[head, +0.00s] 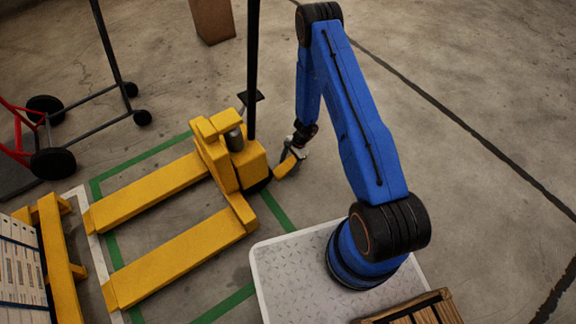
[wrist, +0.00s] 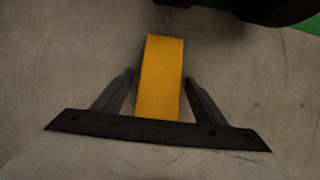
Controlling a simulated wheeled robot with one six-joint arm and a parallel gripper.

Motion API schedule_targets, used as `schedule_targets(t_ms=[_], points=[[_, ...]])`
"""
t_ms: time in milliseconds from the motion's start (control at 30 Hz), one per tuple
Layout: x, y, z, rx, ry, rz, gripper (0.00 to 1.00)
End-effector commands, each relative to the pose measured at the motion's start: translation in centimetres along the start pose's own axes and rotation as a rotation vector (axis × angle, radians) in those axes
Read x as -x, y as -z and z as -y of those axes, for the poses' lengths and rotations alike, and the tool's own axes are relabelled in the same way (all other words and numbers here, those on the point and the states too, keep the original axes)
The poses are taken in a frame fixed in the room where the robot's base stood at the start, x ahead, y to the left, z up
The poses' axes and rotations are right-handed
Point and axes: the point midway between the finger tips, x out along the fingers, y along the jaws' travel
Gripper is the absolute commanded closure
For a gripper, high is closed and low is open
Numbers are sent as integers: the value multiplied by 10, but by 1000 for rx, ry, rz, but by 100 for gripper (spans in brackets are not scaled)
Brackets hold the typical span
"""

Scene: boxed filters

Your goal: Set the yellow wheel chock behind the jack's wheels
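The yellow wheel chock (head: 287,166) is at floor level just right of the jack's body and its dark wheel (head: 262,185), apart from the wheel. In the wrist view the chock (wrist: 161,75) is a long yellow block, turned slightly, between the fingers of my gripper (wrist: 160,76). A thin strip of floor shows between it and the left finger; the right finger is very close to it. My gripper (head: 297,151) is low over the chock, open around it. The yellow pallet jack (head: 220,165) stands with its forks to the left; its other wheels are hidden.
Green tape (head: 160,157) outlines the jack's bay. A red hand truck (head: 25,145) is at the left, and a yellow stand (head: 55,245) at the lower left. A brown box (head: 211,20) stands at the back. Floor right of my arm is clear.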

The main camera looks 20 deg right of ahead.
Motion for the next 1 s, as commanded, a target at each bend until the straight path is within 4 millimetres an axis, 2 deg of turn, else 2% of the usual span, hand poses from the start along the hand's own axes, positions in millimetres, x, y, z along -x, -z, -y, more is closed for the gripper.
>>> schedule_targets(t_ms=[233, 367, 800, 1000], points=[[1, 0, 0, 0, 0, 0, 35], [9, -1, 0, 1, 0, 0, 35], [84, -1, 1, 2, 2, 0, 35], [110, -1, 0, 0, 1, 0, 35]])
